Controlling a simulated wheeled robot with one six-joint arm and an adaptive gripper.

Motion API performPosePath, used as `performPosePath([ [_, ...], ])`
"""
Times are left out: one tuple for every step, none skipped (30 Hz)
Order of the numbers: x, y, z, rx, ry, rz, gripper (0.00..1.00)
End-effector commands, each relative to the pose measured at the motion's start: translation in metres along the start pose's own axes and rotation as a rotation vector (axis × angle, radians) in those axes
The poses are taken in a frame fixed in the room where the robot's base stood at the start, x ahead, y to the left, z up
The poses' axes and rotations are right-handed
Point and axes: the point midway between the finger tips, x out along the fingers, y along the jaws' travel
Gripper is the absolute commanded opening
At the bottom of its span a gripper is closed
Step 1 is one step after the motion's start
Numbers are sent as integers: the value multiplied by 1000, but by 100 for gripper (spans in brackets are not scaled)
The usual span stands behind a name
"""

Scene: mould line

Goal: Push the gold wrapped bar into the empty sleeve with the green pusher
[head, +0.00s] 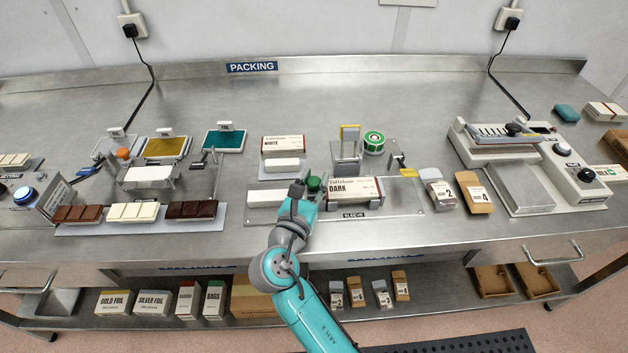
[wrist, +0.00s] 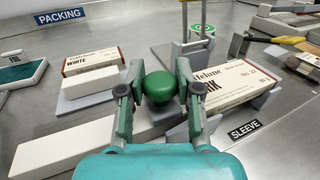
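My gripper (wrist: 159,80) has a finger on each side of the green pusher's knob (wrist: 158,87) and appears shut on it; the knob also shows in the head view (head: 314,184). A long white block (wrist: 70,147) lies left of the knob, in line with it; I cannot tell whether it is part of the pusher. The sleeve marked DARK (head: 354,189) lies just right of the knob, behind the SLEEVE label. The sleeve's left end is partly hidden by my right finger. No gold wrapped bar can be made out.
A WHITE carton (head: 283,145) and a smaller white block (head: 282,166) lie behind. A metal stand (head: 349,147) and green-white roll (head: 374,142) are behind the sleeve. Two pouches (head: 438,191) lie to its right. Chocolate bars (head: 133,212) lie on a tray at left.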

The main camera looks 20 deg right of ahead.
Motion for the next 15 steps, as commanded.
performPosePath([
  [0,0,0,0,0,0,0],
  [0,0,0,0,0,-1,0],
  [0,0,0,0,0,-1,0],
  [0,0,0,0,0,-1,0],
  [0,0,0,0,0,-1,0],
  [0,0,0,0,0,0,0],
  [0,1,0,0,0,0,0],
  [-1,2,0,0,0,0,0],
  [-2,5,0,0,0,1,0],
  [-3,8,0,0,0,1,0],
  [-5,11,0,0,0,1,0],
  [-7,17,0,1,-1,2,0],
  [-9,22,1,1,-1,3,0],
  [-12,28,0,1,0,3,0],
  [-15,36,0,1,0,3,0],
])
